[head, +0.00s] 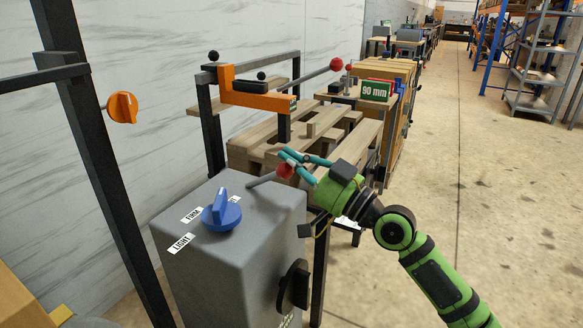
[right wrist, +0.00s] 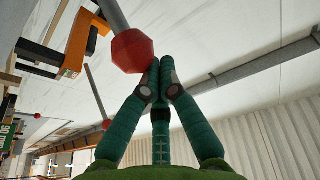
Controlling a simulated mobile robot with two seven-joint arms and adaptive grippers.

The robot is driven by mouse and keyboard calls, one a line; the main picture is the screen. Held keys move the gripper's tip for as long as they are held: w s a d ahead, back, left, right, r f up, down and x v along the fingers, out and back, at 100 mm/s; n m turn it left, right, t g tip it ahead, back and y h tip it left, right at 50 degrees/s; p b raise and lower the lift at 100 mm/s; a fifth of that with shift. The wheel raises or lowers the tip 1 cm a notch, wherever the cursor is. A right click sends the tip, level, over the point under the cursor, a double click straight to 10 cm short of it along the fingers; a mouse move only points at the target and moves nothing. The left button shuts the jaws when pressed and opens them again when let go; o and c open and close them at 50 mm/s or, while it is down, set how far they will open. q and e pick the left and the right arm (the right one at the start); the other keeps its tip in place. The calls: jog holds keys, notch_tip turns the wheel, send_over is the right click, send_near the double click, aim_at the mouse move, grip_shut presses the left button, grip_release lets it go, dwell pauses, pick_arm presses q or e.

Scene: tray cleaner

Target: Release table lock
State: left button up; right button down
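A short grey lever with a red ball knob (head: 284,171) rises from the top of a grey control box (head: 190,262). My right gripper (head: 288,156) is right at this knob, with its teal fingers above and beside it. In the right wrist view the red knob (right wrist: 134,51) is just left of the fingertips (right wrist: 161,65), outside the fingers. The fingers come together at their tips with nothing seen between them. Whether they touch the knob I cannot tell. No legible label marks a table lock. My left gripper is not in view.
The box also carries a blue knob (head: 221,213) and a black side knob (head: 294,287). Behind stand a wooden-topped table (head: 345,143), an orange bracket (head: 255,97) and a longer red-ended lever (head: 336,64). A dark post (head: 95,150) stands left.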

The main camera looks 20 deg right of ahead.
jog(key=shift+f, duration=0.35)
dwell(0.3)
jog(key=shift+s+d+f, duration=0.1)
jog(key=shift+s+f, duration=0.1)
jog(key=v, duration=1.1)
jog(key=shift+s+d+r, duration=0.2)
jog(key=shift+s+r, duration=0.1)
